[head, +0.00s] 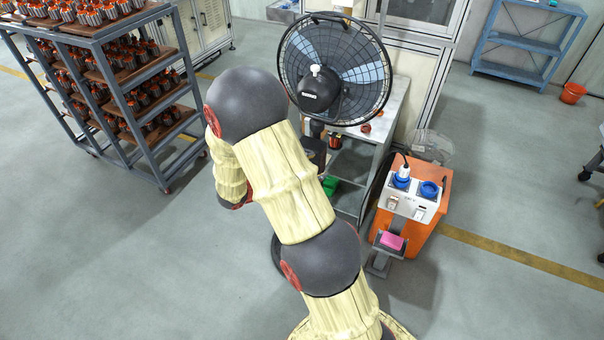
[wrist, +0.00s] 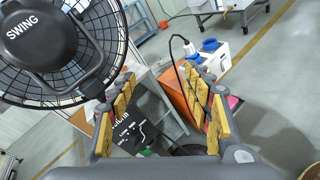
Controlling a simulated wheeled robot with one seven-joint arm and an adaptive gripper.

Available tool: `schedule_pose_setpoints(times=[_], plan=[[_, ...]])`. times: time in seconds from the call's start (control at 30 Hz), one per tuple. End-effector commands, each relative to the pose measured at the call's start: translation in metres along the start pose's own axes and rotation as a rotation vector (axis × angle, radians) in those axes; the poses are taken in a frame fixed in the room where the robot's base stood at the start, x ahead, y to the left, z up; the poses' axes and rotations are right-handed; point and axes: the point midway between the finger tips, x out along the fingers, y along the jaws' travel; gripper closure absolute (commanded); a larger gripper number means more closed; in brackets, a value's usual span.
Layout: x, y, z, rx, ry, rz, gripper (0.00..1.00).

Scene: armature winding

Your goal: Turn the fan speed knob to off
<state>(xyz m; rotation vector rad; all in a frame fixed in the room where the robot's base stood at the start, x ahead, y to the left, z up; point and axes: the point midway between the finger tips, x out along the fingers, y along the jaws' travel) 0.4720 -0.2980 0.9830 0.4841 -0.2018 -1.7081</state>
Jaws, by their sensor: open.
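The black fan (head: 335,70) stands beyond my arm in the head view, with a small white knob (head: 316,71) on top of its motor housing. In the wrist view the fan's motor housing (wrist: 38,38), marked SWING, fills the upper left. A dark control panel (wrist: 128,132) with white markings, one like LOW, shows low between my fingers. The speed knob cannot be made out clearly on it. My gripper (wrist: 160,82) is open, with yellow-padded fingers apart and nothing seen held. In the head view my gripper is mostly hidden behind my arm.
An orange cabinet (head: 422,222) with blue sockets and a plugged-in cable stands right of the fan. A pale table (head: 385,110) is behind the fan. A rack (head: 112,88) of motor parts stands at left. Open floor lies left of my arm.

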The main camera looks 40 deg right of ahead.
Motion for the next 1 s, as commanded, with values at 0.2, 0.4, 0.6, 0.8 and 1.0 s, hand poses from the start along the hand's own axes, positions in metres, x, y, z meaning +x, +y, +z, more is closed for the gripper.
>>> schedule_pose_setpoints(times=[0.2, 0.4, 0.6, 0.8, 1.0], plan=[[0.021, 0.021, -0.079, -0.215, -0.078, 0.219, 0.5], [0.028, 0.022, -0.153, -0.366, -0.1, 0.41, 0.5], [0.027, 0.015, -0.2, -0.443, -0.093, 0.525, 0.5], [0.033, 0.016, -0.212, -0.459, -0.091, 0.554, 0.5], [0.058, 0.032, -0.213, -0.457, -0.091, 0.553, 0.5]])
